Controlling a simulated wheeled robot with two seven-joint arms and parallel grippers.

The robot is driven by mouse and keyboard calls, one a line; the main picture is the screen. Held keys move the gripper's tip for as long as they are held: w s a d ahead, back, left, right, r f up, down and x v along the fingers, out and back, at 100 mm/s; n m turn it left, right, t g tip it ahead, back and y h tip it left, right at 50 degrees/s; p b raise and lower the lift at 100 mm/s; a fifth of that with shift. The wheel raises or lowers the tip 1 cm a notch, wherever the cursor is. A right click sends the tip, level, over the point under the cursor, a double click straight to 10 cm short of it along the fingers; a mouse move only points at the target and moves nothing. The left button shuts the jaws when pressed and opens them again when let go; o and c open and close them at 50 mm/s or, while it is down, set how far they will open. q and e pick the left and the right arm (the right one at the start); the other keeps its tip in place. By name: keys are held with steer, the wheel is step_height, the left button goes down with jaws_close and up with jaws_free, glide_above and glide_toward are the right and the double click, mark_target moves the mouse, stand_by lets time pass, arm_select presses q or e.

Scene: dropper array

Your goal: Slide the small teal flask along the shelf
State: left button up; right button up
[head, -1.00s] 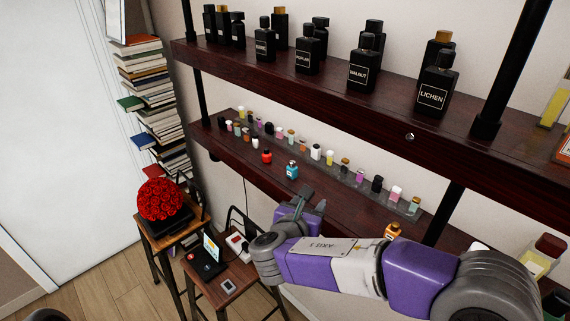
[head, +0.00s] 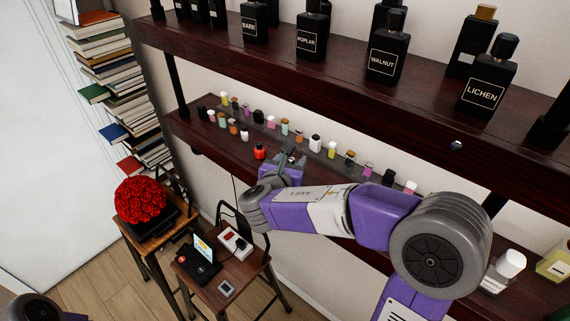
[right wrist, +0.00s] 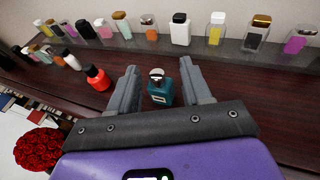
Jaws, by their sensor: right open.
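The small teal flask (right wrist: 161,92) stands upright on the lower dark wood shelf (right wrist: 62,88); it has a dark cap and a pale label. My right gripper (right wrist: 159,68) is open, with one finger on each side of the flask. A gap shows on both sides, so neither finger clearly touches it. In the head view my right gripper (head: 292,160) is low over the lower shelf's front part and mostly hides the flask. My left gripper is not in view.
A red bottle (right wrist: 97,77) stands left of the gripper on the shelf. Behind is a raised row of several small bottles, including a white one (right wrist: 180,29). The upper shelf (head: 330,73) holds black bottles above. Stools with a red rose ball (head: 140,199) stand below.

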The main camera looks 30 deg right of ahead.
mark_target(291, 161)
steer(key=x, duration=0.3)
steer(key=shift+w+f, duration=0.15)
steer(key=shift+w, duration=0.3)
steer(key=shift+d, duration=0.15)
steer(key=shift+s, duration=0.1)
jaws_close()
